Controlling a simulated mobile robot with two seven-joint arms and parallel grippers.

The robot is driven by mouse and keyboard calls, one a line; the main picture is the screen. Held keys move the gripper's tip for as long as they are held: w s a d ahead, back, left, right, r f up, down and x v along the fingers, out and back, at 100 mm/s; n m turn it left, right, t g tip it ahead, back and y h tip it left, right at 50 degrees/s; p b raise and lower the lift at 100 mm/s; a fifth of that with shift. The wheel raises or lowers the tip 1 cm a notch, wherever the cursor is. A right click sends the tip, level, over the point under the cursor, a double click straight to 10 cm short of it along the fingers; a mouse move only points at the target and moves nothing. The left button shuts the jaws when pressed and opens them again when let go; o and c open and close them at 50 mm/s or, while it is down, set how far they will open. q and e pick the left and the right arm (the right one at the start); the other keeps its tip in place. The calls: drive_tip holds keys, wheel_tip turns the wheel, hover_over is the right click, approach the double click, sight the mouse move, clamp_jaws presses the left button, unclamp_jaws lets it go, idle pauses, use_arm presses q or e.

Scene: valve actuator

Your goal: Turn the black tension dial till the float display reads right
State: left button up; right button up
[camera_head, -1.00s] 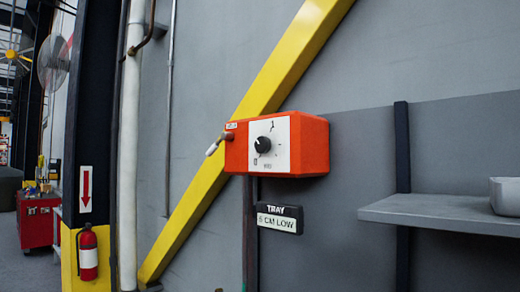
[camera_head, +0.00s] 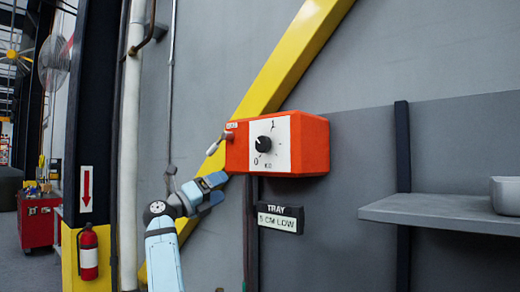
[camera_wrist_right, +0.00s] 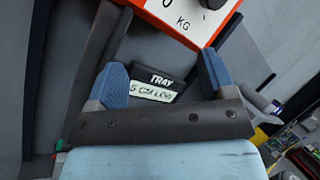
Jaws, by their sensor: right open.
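The black dial (camera_head: 263,144) sits on the white plate (camera_head: 281,160) of an orange wall box (camera_head: 310,147). The plate carries 0, 1 and KG marks. Below the box, the float display (camera_head: 280,218) reads "TRAY 5 CM LOW". My right gripper (camera_head: 218,188) is below and left of the box, apart from the dial. In the right wrist view, its blue fingertips (camera_wrist_right: 162,80) are spread and empty, with the display (camera_wrist_right: 155,88) seen between them. The dial (camera_wrist_right: 212,4) is cut off at that view's top edge. My left gripper is out of view.
A small lever (camera_head: 219,142) sticks out from the box's left side. A yellow diagonal beam (camera_head: 290,62) runs behind it. A grey shelf (camera_head: 430,212) with a pale bin (camera_head: 506,195) juts out at right. A fire extinguisher (camera_head: 88,252) is at far left.

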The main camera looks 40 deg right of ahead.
wheel_tip(320, 180, up, 11)
drive_tip(key=s+m+y, duration=0.3)
drive_tip(key=y, duration=0.2)
drive_tip(key=t+y, duration=0.2)
drive_tip(key=y, duration=0.1)
approach(260, 142)
drive_tip(key=shift+m, duration=0.3)
drive_tip(key=p+x, duration=0.2)
drive_tip(key=x, duration=0.7)
drive_tip(key=shift+d, duration=0.1)
drive_tip(key=shift+d+f+p, duration=0.2)
drive_tip(key=shift+d+p, duration=0.1)
drive_tip(key=shift+d, duration=0.2)
